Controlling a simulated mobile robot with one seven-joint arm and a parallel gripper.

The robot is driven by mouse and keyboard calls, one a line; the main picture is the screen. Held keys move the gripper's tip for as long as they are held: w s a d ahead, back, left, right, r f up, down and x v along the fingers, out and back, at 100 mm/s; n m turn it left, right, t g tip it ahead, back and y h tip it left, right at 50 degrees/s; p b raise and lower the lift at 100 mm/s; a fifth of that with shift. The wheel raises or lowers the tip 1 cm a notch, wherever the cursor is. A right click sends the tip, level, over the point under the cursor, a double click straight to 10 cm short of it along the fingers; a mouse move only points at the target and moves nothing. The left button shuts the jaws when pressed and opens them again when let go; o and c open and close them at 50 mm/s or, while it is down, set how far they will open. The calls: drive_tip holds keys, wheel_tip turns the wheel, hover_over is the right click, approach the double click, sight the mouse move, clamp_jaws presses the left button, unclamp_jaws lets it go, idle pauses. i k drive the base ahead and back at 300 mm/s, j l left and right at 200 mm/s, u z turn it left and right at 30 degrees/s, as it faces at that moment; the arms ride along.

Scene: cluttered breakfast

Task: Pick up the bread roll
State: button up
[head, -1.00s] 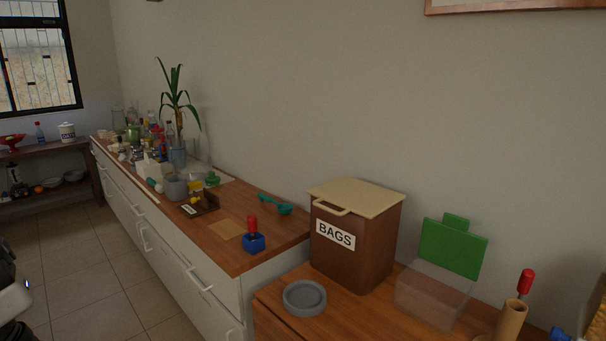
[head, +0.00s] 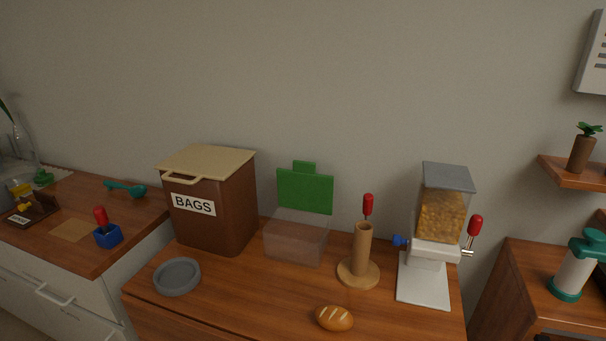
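The bread roll (head: 334,318) is a small golden-brown oval loaf with pale slashes on top. It lies on the wooden counter (head: 232,301) near its front edge, at the bottom centre of the head view. Nothing covers it. My gripper is not in view.
Behind the roll stand a wooden post holder (head: 361,262) with a red-handled item, a clear box (head: 297,238) with a green lid, and a cereal dispenser (head: 432,240). A brown BAGS bin (head: 213,212) and grey round dish (head: 177,276) are left. Counter around the roll is clear.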

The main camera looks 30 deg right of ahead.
sight(333, 317)
drive_tip(key=z, duration=0.9)
